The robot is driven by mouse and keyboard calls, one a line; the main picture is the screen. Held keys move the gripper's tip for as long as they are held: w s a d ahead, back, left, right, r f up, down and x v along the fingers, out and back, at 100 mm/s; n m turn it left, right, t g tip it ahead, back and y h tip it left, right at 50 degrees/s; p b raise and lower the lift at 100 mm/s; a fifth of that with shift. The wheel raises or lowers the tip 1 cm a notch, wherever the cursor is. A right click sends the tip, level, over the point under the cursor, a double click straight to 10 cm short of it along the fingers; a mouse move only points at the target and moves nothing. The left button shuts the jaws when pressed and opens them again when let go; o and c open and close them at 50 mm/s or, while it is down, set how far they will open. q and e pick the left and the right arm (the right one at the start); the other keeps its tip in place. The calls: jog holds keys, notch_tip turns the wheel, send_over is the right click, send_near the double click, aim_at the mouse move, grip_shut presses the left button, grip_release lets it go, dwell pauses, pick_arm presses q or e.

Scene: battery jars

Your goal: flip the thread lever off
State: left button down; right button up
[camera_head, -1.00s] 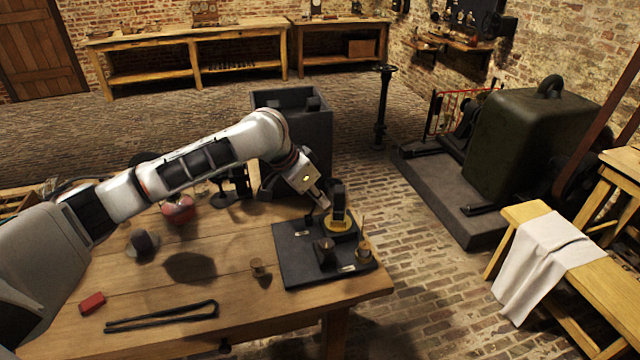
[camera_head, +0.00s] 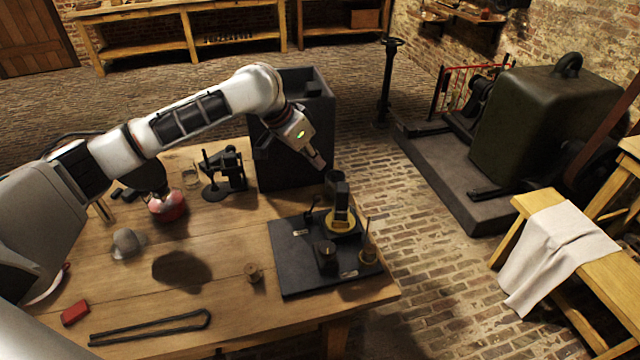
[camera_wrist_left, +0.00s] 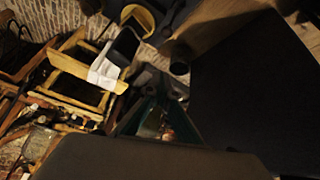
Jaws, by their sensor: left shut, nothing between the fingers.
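A black board (camera_head: 290,262) lies at the table's right end. It bears a yellow-ringed device with a dark upright block (camera_head: 342,202), a dark knob (camera_head: 327,256) and a small brass post (camera_head: 368,254). A small dark lever (camera_head: 310,212) stands at the board's back left, by a pale label; I take it for the thread lever, but its setting is too small to tell. My left gripper (camera_head: 318,163) is shut and empty, above and behind the lever, apart from it. The left wrist view shows the yellow ring (camera_wrist_left: 138,17) and the gripper's dark fingers.
A tall dark box (camera_head: 290,165) stands behind the board, close to my left gripper. A black stand (camera_head: 224,172), a red-based jar (camera_head: 167,206), a small cork-like piece (camera_head: 253,272) and black tongs (camera_head: 150,328) are on the wooden table (camera_head: 225,250).

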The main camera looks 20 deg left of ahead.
aim_at(313, 206)
pick_arm(q)
notch_tip(313, 206, down, 9)
jog(key=d, duration=0.1)
jog(key=shift+w+f, duration=0.2)
pick_arm(e)
jog(key=shift+w+r, duration=0.15)
jog(key=shift+w, duration=0.1)
dwell(0.4)
